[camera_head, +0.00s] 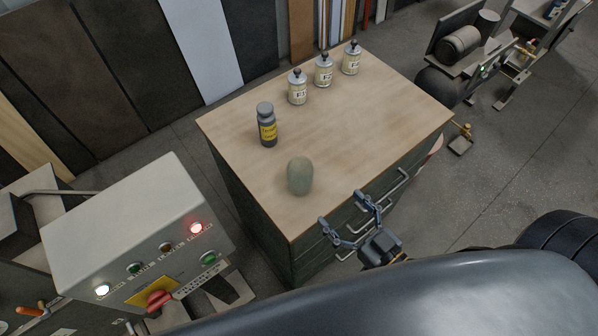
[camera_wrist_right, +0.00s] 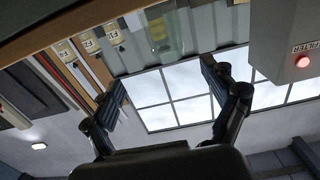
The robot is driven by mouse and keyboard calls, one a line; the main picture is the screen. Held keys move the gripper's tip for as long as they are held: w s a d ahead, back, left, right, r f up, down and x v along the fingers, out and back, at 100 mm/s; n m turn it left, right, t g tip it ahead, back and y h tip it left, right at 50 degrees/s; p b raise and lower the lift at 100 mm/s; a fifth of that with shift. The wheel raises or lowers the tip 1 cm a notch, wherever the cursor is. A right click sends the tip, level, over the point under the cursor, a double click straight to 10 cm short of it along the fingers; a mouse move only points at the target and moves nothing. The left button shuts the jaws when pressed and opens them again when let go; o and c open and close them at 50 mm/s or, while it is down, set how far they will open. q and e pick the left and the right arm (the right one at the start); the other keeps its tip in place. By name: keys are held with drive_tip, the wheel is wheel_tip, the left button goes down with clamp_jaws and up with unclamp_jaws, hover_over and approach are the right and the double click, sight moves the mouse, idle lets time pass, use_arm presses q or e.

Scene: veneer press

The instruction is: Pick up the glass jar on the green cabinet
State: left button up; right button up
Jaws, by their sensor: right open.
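The glass jar (camera_head: 300,176) is a rounded, pale grey-green jar standing upright near the front left corner of the green cabinet (camera_head: 262,222), on its wooden top. My right gripper (camera_head: 341,208) is open and empty at the front edge of the cabinet, to the right of the jar and nearer to me, apart from it. Its two fingers also show spread in the right wrist view (camera_wrist_right: 160,78), with nothing clearly between them. My left gripper is not in view.
A grey bottle with a yellow label (camera_head: 267,128) stands behind the jar. Several labelled white bottles (camera_head: 298,88) stand along the back edge. The cabinet's right half is bare. Metal drawer handles (camera_head: 391,187) stick out in front. A control box (camera_head: 135,225) stands at left.

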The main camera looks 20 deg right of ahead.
sight(309, 178)
drive_tip(key=w+a, duration=0.1)
drive_tip(key=w, duration=0.1)
drive_tip(key=w+a+r+p, duration=0.1)
drive_tip(key=w, duration=0.1)
drive_tip(key=w+a, duration=0.1)
drive_tip(key=w, duration=0.1)
drive_tip(key=shift+w+r, duration=0.3)
drive_tip(key=shift+w+a, duration=0.15)
drive_tip(key=shift+w, duration=0.3)
drive_tip(key=shift+w+a+p, duration=0.15)
drive_tip(key=shift+w+p, duration=0.15)
drive_tip(key=shift+p, duration=0.05)
drive_tip(key=p+x, duration=0.1)
drive_tip(key=x, duration=0.2)
drive_tip(key=shift+w+a, duration=0.25)
drive_tip(key=shift+a, duration=0.05)
drive_tip(key=shift+w+a, duration=0.2)
drive_tip(key=shift+w, duration=0.25)
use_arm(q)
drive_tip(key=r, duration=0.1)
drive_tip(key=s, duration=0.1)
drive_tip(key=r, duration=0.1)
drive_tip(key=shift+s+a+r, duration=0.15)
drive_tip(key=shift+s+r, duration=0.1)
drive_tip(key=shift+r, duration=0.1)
